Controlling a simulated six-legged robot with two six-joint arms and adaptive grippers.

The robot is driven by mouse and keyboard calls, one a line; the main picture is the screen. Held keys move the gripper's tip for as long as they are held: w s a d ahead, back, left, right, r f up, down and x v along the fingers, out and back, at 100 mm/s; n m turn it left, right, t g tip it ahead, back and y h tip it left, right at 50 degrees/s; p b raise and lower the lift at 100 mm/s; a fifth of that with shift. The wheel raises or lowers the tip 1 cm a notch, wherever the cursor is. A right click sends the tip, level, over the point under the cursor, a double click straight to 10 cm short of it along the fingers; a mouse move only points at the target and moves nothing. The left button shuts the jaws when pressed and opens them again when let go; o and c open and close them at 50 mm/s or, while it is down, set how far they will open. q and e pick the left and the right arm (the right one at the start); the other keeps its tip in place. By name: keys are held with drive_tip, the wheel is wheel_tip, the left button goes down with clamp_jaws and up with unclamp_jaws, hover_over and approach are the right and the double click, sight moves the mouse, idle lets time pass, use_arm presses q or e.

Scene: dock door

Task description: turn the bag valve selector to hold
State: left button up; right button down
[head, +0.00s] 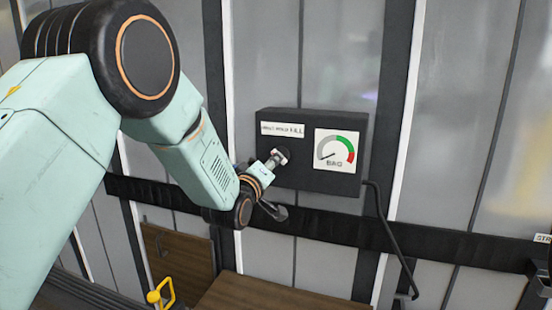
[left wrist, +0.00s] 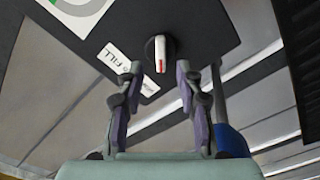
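The bag valve selector (left wrist: 160,50) is a small round knob with a white bar and a red mark, on the front of a black box (head: 300,187). In the left wrist view its red mark points toward my gripper. A white label (left wrist: 124,64) beside it reads "FILL". My left gripper (left wrist: 159,72) is open, with the knob just beyond and between its fingertips; contact cannot be told. In the head view my left gripper (head: 272,163) is at the box front and largely covers the knob. My right gripper is not in view.
A gauge (head: 335,150) marked BAG has green and red bands, its needle low at left. A bent black pipe (head: 391,233) drops from the box's right side. A dark rail (head: 330,225) crosses below. Brown boards (head: 265,295) and a yellow handle (head: 162,293) are lower down.

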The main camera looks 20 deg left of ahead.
use_arm(q)
drive_tip(key=w, duration=0.4)
drive_tip(key=shift+w+p, duration=0.25)
drive_tip(key=shift+p, duration=0.15)
drive_tip(key=shift+s+d, duration=0.1)
drive_tip(key=shift+c, duration=0.4)
drive_tip(key=shift+f, duration=0.1)
clamp_jaws()
